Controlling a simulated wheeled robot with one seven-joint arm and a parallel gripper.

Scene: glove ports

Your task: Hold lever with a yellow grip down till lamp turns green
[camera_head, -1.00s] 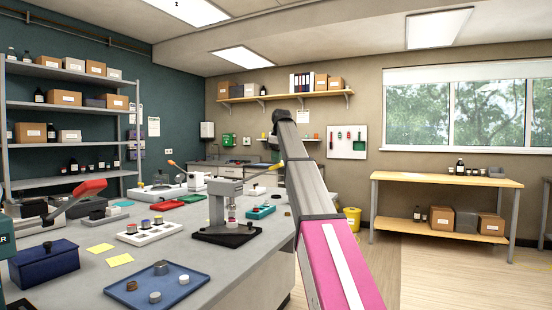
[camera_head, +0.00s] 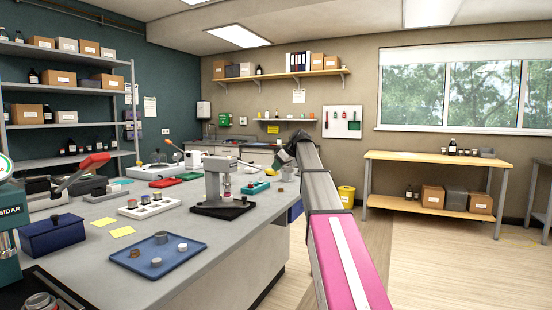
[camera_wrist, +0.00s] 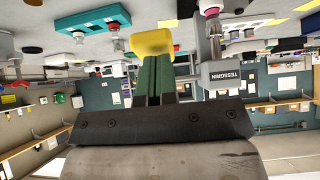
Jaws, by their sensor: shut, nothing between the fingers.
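The grey press (camera_head: 222,180) stands on a dark base on the bench. Its lever reaches right towards my gripper (camera_head: 284,158), and its end is hard to make out there. In the wrist view, which is upside down, the yellow grip (camera_wrist: 152,42) lies right at the tips of my shut green fingers (camera_wrist: 153,62). I cannot tell whether they touch it. The press head (camera_wrist: 225,75), lettered TESSORIN, is just right of it. I cannot pick out the lamp or its colour for sure.
A teal box (camera_head: 255,188) sits beside the press. A blue tray (camera_head: 155,256) with small pieces, a white block with coloured caps (camera_head: 148,206) and a red-gripped lever (camera_head: 95,161) are further left. Open floor lies right of the bench.

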